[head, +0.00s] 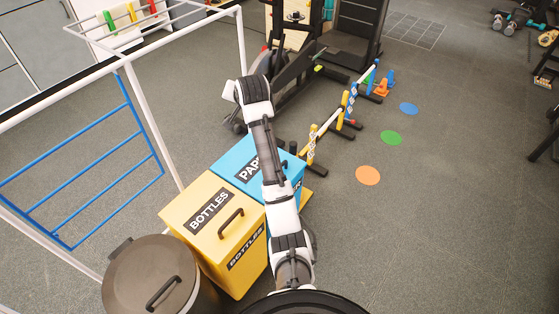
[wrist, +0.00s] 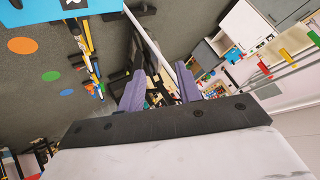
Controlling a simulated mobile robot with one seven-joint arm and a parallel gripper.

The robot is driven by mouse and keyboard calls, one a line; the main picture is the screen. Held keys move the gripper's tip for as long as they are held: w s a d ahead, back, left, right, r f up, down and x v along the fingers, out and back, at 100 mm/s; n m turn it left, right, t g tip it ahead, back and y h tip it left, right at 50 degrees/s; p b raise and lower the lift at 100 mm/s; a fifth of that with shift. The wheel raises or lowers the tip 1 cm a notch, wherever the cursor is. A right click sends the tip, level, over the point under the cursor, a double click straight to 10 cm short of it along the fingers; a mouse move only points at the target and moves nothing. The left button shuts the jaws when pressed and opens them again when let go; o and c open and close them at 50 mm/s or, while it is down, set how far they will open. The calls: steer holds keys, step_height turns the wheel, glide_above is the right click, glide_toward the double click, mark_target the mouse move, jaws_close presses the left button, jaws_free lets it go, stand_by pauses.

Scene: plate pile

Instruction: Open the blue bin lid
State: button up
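The blue bin (head: 231,163) stands behind the yellow bin in the head view, with a flat, closed lid and a black label reading "PAP…". My arm crosses in front of its right part and hides some of the lid. Dark parts show beside the arm there; I cannot tell whether they are the lid's handle. In the wrist view, a blue surface (wrist: 25,10), likely this bin, shows at the top left edge. My gripper (wrist: 160,78) has its two purple fingers apart with nothing between them. I cannot make out the gripper in the head view.
A yellow bin (head: 185,207) labelled "BOTTLES" and a round grey bin (head: 132,277) stand nearer. A white frame with blue bars (head: 78,185) is on the left. Low hurdles (head: 311,146) and an exercise machine stand behind. The floor at right is open, with coloured discs (head: 368,176).

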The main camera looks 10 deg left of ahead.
steer(key=s+d+f+m+g+h+p, duration=0.1)
steer(key=d+f+m+g+h, duration=0.1)
steer(key=d+f+g, duration=0.4)
steer(key=s+d+f+m+g+h, duration=0.1)
steer(key=s+d+f+m, duration=0.15)
steer(key=d+f, duration=0.45)
steer(key=x, duration=0.3)
steer(key=d+x, duration=0.1)
steer(key=x, duration=0.3)
steer(key=w+x, duration=0.1)
steer(key=x, duration=0.3)
steer(key=shift+d+f+p, duration=0.1)
steer(key=shift+d+p, duration=0.1)
steer(key=shift+p, duration=0.2)
steer(key=shift+c, duration=0.2)
jaws_close()
